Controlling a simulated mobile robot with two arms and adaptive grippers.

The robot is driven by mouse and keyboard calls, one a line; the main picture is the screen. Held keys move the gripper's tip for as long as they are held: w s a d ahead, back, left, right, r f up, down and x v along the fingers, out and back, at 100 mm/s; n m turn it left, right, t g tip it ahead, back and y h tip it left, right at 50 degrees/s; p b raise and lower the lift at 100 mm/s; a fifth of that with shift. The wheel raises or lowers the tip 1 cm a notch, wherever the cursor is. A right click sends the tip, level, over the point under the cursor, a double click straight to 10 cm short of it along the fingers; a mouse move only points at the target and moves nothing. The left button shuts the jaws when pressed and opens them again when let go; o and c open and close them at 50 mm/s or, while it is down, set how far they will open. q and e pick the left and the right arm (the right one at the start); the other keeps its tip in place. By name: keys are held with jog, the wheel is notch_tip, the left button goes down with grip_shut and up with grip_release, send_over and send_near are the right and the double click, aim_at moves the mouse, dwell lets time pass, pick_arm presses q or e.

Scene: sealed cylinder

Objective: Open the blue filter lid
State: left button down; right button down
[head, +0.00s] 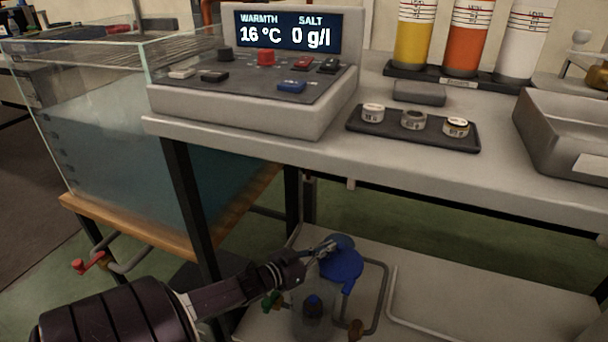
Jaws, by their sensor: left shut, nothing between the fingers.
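The blue filter lid (345,268) is a round blue disc with a short tab at its lower right. It shows on the low shelf's near left side, above and to the right of a clear filter cylinder (312,322) with a dark blue part inside. The lid looks tilted, but I cannot tell how it joins the cylinder. My left gripper (327,248) reaches in from the left, shut and empty, its fingertips at the lid's upper left edge. It hides part of the lid, and I cannot tell whether it touches. My right gripper is not in view.
A grey pipe loop (384,290) stands close right of the lid. Green (270,302) and brown (355,327) valve handles flank the cylinder. The upper counter (420,170) overhangs the shelf, with a control panel (250,100) on top. A glass water tank (120,150) is at left.

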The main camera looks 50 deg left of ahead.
pick_arm(q)
jog(key=shift+w+d, duration=0.1)
jog(key=shift+r, duration=0.15)
dwell(0.4)
notch_tip(320, 180, up, 10)
dwell(0.5)
